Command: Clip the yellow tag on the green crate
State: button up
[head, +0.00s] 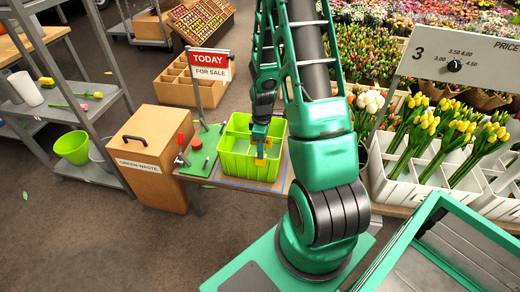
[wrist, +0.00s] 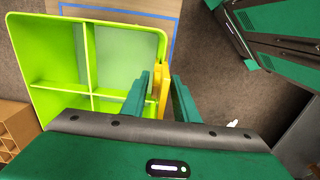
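The lime-green crate (head: 235,163) stands on a small bench, inside a blue outline. In the wrist view the crate (wrist: 62,100) fills the upper left, with dividers splitting it into compartments. My gripper (head: 261,143) points down at the crate. In the wrist view my gripper (wrist: 160,88) has its fingers close on both sides of the yellow tag (wrist: 161,90) and appears shut on it. The tag is upright at the crate's right rim; I cannot tell whether it grips the rim. Yellow of the tag (head: 260,161) also shows below the fingers in the head view.
A green board with a red-handled clamp (head: 182,150) and a "TODAY" sign (head: 211,64) stand left of the crate. A wooden green-waste bin (head: 150,160) is further left. White troughs of yellow tulips (head: 440,165) stand to the right. My arm crosses the middle.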

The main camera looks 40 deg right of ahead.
jog(key=shift+o, duration=0.8)
notch_tip(320, 180, up, 10)
jog(key=shift+w, duration=0.1)
jog(key=shift+r, duration=0.4)
jog(key=shift+s+r, duration=0.2)
jog(key=shift+r, duration=0.05)
jog(key=s+a+r+m, duration=0.3)
jog(key=s+r+m, duration=0.4)
jog(key=s+r, duration=0.2)
jog(key=s+a+r+m, duration=0.4)
jog(key=s+r+m, duration=0.3)
jog(key=s, duration=0.7)
notch_tip(320, 180, up, 2)
jog(key=shift+s+a+r, duration=0.1)
jog(key=shift+s+a, duration=0.15)
